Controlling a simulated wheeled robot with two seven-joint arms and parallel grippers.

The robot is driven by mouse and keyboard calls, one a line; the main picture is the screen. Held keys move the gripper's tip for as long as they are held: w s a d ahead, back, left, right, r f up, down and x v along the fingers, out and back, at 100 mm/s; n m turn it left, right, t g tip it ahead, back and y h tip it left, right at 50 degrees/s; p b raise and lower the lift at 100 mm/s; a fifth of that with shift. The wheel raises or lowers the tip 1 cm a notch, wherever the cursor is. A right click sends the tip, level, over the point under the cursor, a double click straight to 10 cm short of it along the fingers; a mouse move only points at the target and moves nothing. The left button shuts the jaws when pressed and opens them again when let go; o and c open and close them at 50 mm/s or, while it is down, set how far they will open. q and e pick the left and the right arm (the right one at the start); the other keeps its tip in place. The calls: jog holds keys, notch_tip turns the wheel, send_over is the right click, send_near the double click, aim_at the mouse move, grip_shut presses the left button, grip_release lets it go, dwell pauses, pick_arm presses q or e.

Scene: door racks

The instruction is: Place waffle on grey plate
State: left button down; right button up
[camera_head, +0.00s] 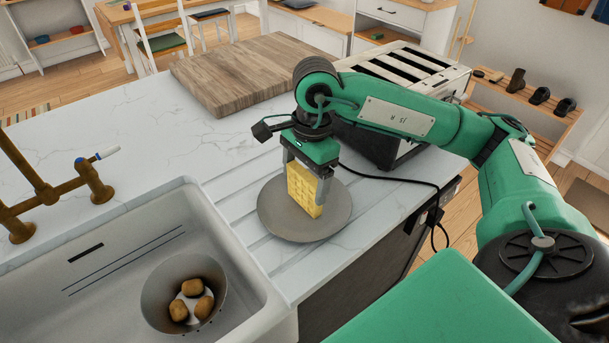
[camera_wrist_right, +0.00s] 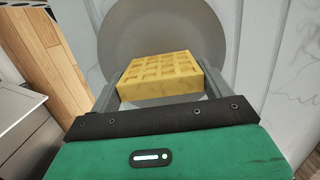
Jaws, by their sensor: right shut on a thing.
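A yellow waffle (camera_head: 304,189) is held upright between the fingers of my right gripper (camera_head: 307,176). It also shows in the right wrist view (camera_wrist_right: 161,76), pinched between both fingers. The grey plate (camera_head: 330,216) lies on the white counter beside the sink, and the waffle is over its middle in the head view. I cannot tell whether the waffle's lower edge touches the plate. The plate also shows behind the waffle in the right wrist view (camera_wrist_right: 168,29). My left gripper is not in view.
A sink (camera_head: 225,245) with a colander (camera_head: 155,302) holding several brown potatoes is at the left. A brass tap (camera_head: 50,192) stands beside it. A wooden board (camera_head: 245,72) and a toaster (camera_head: 405,68) are behind the plate. A black cable (camera_head: 385,179) runs to the plate's right.

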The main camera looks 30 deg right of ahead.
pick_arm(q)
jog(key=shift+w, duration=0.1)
pick_arm(e)
jog(key=shift+f, duration=0.1)
jog(key=o, duration=0.9)
jog(key=shift+r, duration=0.2)
jog(key=r, duration=0.3)
jog(key=shift+w+d+r, duration=0.1)
jog(key=shift+d+r, duration=0.1)
jog(key=shift+d, duration=0.05)
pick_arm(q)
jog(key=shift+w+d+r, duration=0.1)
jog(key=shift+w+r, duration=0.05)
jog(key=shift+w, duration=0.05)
pick_arm(e)
notch_tip(320, 180, up, 8)
jog(key=d, duration=0.1)
jog(key=shift+r, duration=0.2)
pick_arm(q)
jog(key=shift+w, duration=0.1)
